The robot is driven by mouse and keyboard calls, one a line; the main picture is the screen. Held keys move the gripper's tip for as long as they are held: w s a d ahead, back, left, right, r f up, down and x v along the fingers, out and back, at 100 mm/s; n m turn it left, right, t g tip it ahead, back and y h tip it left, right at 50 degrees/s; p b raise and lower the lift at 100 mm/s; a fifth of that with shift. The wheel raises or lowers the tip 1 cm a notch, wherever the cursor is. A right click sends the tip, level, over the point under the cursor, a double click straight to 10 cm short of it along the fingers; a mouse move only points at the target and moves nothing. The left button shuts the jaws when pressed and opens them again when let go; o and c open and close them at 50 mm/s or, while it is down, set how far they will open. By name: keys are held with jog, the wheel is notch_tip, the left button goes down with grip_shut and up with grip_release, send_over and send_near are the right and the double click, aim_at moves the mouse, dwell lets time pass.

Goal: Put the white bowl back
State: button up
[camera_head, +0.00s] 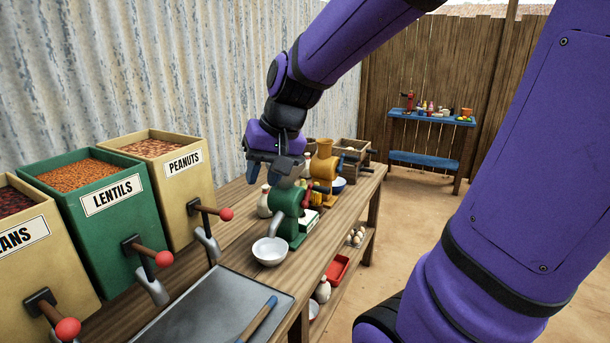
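A white bowl (270,252) stands upright on the wooden table, just in front of a green hand grinder (290,212) and close to the metal tray. My gripper (276,170) hangs above and behind the bowl, over the back of the table near the green grinder, and is apart from the bowl. I see no object in it. Its dark fingers overlap from this angle, so I cannot tell how far apart they are.
Bean, lentils (92,195) and peanuts (172,178) bins with levers line the left. A metal tray (190,310) with a blue-ended tool (258,320) lies in front. A yellow grinder (324,165) and a blue bowl (338,186) stand farther back. A blue stand (430,120) is beyond.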

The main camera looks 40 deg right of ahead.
jog(key=s+a+r+n+t+h, duration=0.1)
jog(key=s+r+n, duration=0.3)
jog(key=s, duration=0.9)
jog(key=shift+a+r+h, duration=0.2)
jog(key=shift+a+h, duration=0.15)
jog(key=shift+h, duration=0.25)
jog(key=shift+s, duration=0.1)
